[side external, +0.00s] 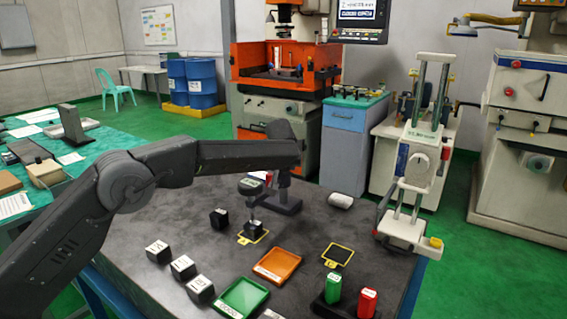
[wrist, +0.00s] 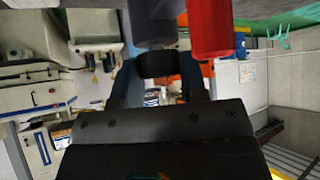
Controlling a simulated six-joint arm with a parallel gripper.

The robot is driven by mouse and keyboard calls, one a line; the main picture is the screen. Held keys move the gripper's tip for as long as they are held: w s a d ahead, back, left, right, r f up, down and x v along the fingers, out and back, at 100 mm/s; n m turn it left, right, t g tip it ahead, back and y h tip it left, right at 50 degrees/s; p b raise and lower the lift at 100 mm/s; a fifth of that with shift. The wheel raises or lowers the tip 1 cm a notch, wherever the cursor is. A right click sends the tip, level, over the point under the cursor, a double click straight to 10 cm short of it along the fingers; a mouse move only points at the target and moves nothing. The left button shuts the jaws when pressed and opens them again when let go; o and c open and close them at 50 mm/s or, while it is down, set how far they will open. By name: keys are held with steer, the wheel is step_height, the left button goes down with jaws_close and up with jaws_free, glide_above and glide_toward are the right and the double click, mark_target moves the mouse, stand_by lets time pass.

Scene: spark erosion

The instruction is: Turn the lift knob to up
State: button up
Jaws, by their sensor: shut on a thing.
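In the wrist view my gripper (wrist: 162,78) is shut on a dark rounded piece (wrist: 158,65), which looks like a knob; its marking is not readable. A dark grey body (wrist: 152,22) and a red cylinder (wrist: 210,30) lie close beyond the fingertips. In the side view my arm reaches over the table, and its end is above a dark stand (side external: 285,207). A round black head (side external: 250,186) stands left of it, over a small black block (side external: 252,229) on a yellow-edged square. My fingertips cannot be made out there, nor the knob's setting.
A white machine head with rods (side external: 424,155) stands at the right edge.

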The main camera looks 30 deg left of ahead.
steer(key=shift+w+d+n+g+y, duration=0.1)
steer(key=shift+n+g+y, duration=0.7)
steer(key=shift+n, duration=0.6)
steer(key=shift+r, duration=0.1)
steer(key=o, duration=0.9)
steer(key=shift+o, duration=0.2)
steer(key=v, duration=1.3)
steer(key=shift+s+d+r, duration=0.15)
steer(key=shift+s+d, duration=0.1)
steer(key=shift+d, duration=0.05)
